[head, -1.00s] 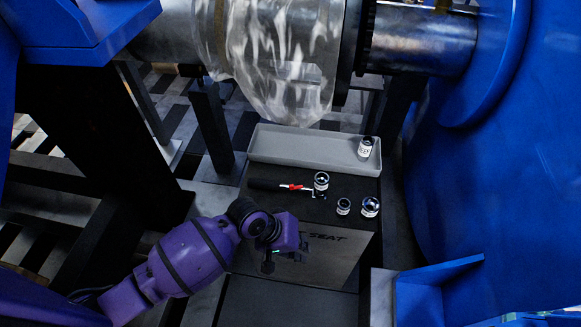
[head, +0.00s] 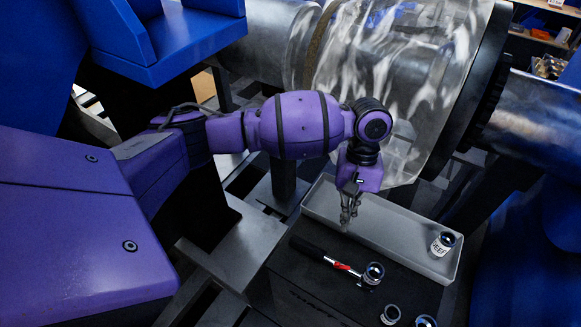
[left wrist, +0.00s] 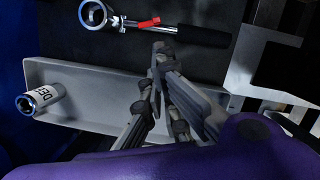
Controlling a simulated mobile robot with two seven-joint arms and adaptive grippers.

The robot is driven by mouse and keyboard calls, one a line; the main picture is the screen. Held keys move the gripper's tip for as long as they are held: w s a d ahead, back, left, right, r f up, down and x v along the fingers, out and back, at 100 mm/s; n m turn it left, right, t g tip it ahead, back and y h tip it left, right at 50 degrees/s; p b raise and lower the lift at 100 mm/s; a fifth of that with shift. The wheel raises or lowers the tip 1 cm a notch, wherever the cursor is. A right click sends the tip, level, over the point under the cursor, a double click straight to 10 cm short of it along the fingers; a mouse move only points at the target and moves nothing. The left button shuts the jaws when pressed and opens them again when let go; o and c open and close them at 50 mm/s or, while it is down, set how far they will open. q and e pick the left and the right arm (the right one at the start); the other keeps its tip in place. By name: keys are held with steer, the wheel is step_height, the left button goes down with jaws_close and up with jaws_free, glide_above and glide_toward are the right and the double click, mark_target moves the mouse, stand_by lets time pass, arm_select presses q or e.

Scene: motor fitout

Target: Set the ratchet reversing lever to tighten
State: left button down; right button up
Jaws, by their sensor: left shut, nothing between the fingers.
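The ratchet (head: 310,248) lies on the dark top of a box, with a black handle, a red reversing lever (head: 341,266) and a round shiny head (head: 373,272). In the left wrist view the ratchet handle (left wrist: 200,33) runs to the right and the red lever (left wrist: 148,22) sits between handle and head. I cannot tell which way the lever is set. My left gripper (head: 346,227) is shut and empty, pointing down above the tray's near edge, beside the ratchet and apart from it. Its fingers (left wrist: 163,52) also show in the left wrist view. My right gripper is out of view.
A grey tray (head: 400,222) lies behind the ratchet and holds a deep socket (head: 443,244) at its right end. Loose sockets (head: 391,314) stand near the box's front right. A large clear-covered shaft (head: 415,90) rises behind the arm. Blue machinery stands on both sides.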

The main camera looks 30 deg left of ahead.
mark_target(330, 260)
arm_select(q)
steer(key=x, duration=0.8)
steer(key=shift+s+b, duration=0.25)
steer(key=shift+b, duration=0.1)
steer(key=shift+s+d+f, duration=0.1)
steer(key=shift+f, duration=0.65)
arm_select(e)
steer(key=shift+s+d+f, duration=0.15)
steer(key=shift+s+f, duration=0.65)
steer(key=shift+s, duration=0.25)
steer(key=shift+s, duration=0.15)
